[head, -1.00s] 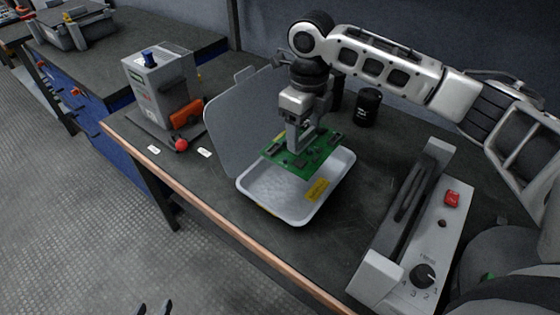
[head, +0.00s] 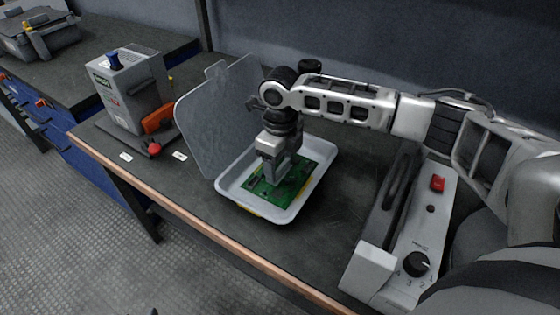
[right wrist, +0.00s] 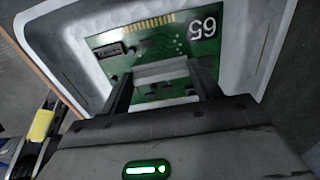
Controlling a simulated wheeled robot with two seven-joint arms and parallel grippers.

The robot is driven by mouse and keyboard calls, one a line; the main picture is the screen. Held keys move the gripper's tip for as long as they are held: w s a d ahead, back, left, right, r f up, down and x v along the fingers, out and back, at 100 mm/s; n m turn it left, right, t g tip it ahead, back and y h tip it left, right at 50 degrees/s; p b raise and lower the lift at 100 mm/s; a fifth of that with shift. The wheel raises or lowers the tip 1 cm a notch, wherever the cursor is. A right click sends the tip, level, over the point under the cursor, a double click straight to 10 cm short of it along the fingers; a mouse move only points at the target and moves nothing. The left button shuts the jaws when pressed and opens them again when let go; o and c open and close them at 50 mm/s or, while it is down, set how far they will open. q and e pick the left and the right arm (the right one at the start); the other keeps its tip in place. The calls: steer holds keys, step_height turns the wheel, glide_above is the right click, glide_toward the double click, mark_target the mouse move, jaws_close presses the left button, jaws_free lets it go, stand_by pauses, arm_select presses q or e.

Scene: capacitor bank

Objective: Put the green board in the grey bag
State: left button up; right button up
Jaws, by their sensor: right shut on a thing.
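The green board (head: 297,179) lies low inside the white tray (head: 326,161), level with its floor or just above it; I cannot tell if it touches. My right gripper (head: 272,178) points down and is shut on the board. In the right wrist view the board (right wrist: 167,40) shows a gold edge connector and a white 65, between the tray's walls. A flat grey sheet (head: 212,115) with a tab on top stands tilted behind the tray; it may be the grey bag, but I see no opening. My left gripper is not in view.
A grey sealer-like bar device (head: 397,220) with a red switch and a dial stands at right. A grey box device (head: 128,90) with an orange part and a red knob is at left. Two white labels lie near the bench's front edge (head: 190,226). Bare bench lies right of the tray.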

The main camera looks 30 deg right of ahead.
mark_target(280, 166)
steer(key=shift+f, duration=0.1)
steer(key=o, duration=1.1)
steer(key=shift+c, duration=0.2)
step_height(280, 166, up, 12)
steer(key=p, duration=0.1)
